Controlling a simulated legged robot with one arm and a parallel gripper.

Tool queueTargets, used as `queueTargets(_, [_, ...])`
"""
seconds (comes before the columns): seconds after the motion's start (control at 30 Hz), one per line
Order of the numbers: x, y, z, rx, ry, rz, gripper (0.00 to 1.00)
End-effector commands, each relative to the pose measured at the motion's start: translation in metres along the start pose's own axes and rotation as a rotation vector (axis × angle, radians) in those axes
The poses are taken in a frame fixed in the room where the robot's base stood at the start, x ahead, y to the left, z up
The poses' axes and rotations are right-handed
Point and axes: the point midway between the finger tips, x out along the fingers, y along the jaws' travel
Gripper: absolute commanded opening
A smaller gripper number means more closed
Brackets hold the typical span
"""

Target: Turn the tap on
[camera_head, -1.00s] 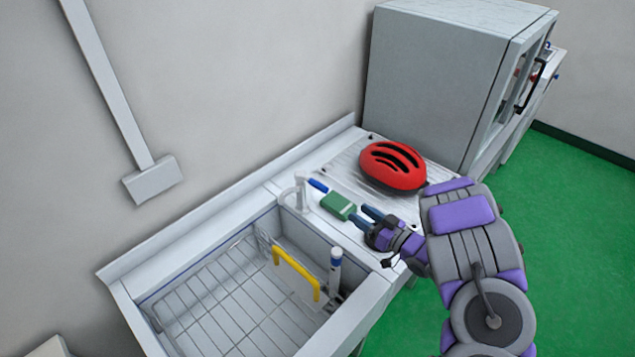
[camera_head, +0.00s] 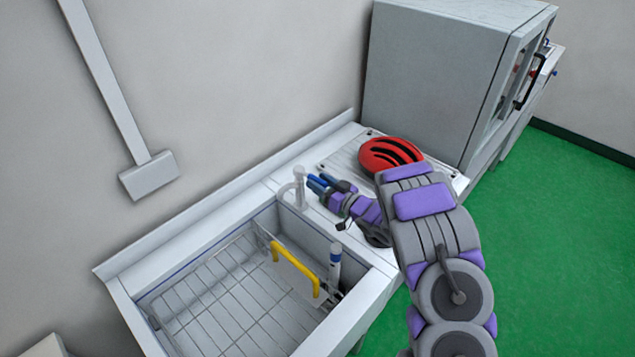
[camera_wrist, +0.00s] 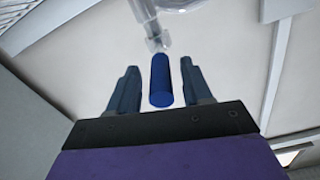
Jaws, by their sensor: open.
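The tap (camera_head: 299,186) is a pale upright spout at the sink's back right corner. In the wrist view the tap's metal body (camera_wrist: 178,5) shows at the top, with a blue lever handle (camera_wrist: 161,80) pointing toward me. My gripper (camera_head: 317,183) is just right of the tap. In the wrist view my gripper (camera_wrist: 160,85) is open, with one dark finger on each side of the blue handle and visible gaps between. In the head view the handle is mostly hidden by the fingers.
The sink basin (camera_head: 165,290) holds a wire rack, a yellow handle (camera_head: 296,268) and a white upright cylinder (camera_head: 335,262). A red helmet (camera_head: 388,153) lies on the drainboard behind my arm. A grey cabinet (camera_head: 430,80) stands beyond. Green floor (camera_head: 540,230) is clear at right.

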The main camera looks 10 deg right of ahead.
Motion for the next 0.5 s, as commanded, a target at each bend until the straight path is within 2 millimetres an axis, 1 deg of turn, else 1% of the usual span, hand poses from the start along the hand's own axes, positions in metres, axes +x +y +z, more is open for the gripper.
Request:
queueTargets(0.03, [0.0053, -0.0004, 0.0004, 0.000, 0.001, -0.002, 0.49])
queueTargets(0.1, [0.0097, -0.0003, 0.0007, 0.001, 0.000, 0.000, 0.49])
queueTargets(0.2, [0.0130, -0.0002, 0.0011, 0.001, -0.002, 0.001, 0.49])
queueTargets(0.47, [0.0134, 0.0001, 0.0009, 0.001, -0.002, 0.002, 0.49])
queueTargets(0.5, [0.0134, 0.0001, 0.0009, 0.001, -0.002, 0.002, 0.46])
